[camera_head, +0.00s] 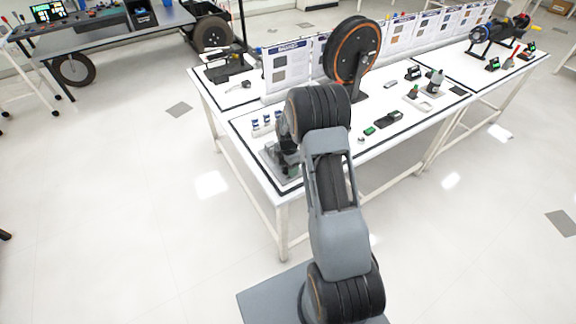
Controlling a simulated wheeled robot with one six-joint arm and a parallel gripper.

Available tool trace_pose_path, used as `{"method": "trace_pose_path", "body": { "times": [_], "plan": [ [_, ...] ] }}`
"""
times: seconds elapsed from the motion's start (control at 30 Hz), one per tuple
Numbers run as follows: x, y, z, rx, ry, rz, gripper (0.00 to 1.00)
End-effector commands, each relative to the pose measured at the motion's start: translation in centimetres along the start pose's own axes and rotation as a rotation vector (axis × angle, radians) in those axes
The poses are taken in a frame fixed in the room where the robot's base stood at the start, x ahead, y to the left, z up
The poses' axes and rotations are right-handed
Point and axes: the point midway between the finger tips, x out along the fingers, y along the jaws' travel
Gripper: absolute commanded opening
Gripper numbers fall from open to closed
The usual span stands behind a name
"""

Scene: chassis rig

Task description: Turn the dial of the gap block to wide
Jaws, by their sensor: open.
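My gripper (287,158) points down at the near left corner of the white table, left of my arm's upper joint. It is open, but its fingertips are small and partly hidden by my arm. Below and around it is a grey block-like fixture (270,155) with a dark upright part and a bit of green near its base. This may be the gap block, but its dial and setting cannot be made out. I cannot tell whether my gripper touches it.
White tables (235,119) run to the back right. A large black wheel with an orange ring (352,52) stands behind my arm. A dark device (388,119) and a grey fixture (425,98) lie right.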

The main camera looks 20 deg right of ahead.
Motion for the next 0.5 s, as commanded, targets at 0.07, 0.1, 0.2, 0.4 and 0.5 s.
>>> {"method": "trace_pose_path", "body": {
  "times": [0.07,0.1,0.2,0.4,0.5],
  "plan": [
    [-0.01,0.0,0.0,0.0,0.0,0.0,0.59],
    [-0.01,0.0,0.0,0.0,0.0,0.0,0.56],
    [-0.02,-0.01,0.0,0.0,0.0,0.0,0.46],
    [-0.02,-0.01,0.0,0.0,0.0,0.0,0.27],
    [-0.03,-0.01,0.0,0.0,0.0,0.0,0.17]
  ]
}}
